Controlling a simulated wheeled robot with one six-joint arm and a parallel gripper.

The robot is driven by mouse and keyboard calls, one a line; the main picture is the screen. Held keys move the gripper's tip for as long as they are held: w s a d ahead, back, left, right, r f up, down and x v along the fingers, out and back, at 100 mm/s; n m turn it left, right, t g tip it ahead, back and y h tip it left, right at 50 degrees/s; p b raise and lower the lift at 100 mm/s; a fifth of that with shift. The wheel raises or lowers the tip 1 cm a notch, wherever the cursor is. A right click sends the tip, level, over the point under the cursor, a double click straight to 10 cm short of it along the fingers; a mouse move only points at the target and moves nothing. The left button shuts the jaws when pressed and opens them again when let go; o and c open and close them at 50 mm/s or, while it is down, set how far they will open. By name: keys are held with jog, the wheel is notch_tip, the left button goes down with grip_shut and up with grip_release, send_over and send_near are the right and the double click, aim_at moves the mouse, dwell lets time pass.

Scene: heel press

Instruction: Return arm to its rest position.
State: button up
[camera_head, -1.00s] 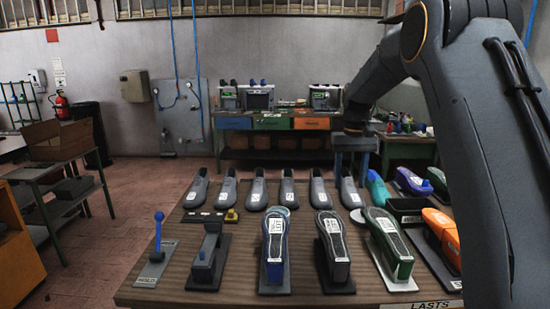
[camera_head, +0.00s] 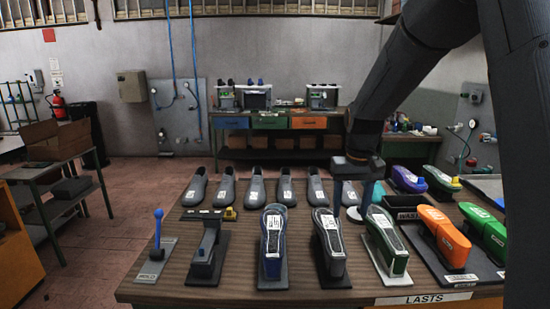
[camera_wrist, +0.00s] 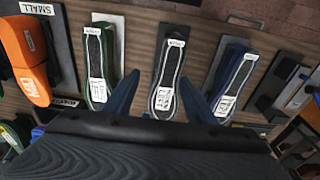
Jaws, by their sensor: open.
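My arm comes in from the upper right in the head view. My gripper (camera_head: 362,190) hangs over the right half of the wooden table (camera_head: 150,292), behind the lasts. In the wrist view my gripper (camera_wrist: 158,105) shows two blue fingers spread apart with nothing between them. The middle grey last (camera_wrist: 167,80) appears between the fingers, below and apart from them.
A row of grey shoes (camera_head: 254,190) stands along the table's back. A blue-handled lever (camera_head: 157,235) and a dark press (camera_head: 207,248) stand at left. An orange last (camera_head: 444,236) and a green one (camera_head: 484,232) stand at right. A workbench (camera_head: 270,123) is against the wall.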

jog(key=s+a+f+t, duration=0.1)
jog(key=s+f, duration=0.2)
jog(key=s, duration=0.7)
jog(key=s+f, duration=0.3)
jog(key=s, duration=0.8)
notch_tip(320, 180, down, 12)
jog(key=g+b, duration=0.1)
jog(key=b, duration=0.9)
jog(key=shift+a+r, duration=0.15)
jog(key=shift+r, duration=0.1)
jog(key=shift+s, duration=0.1)
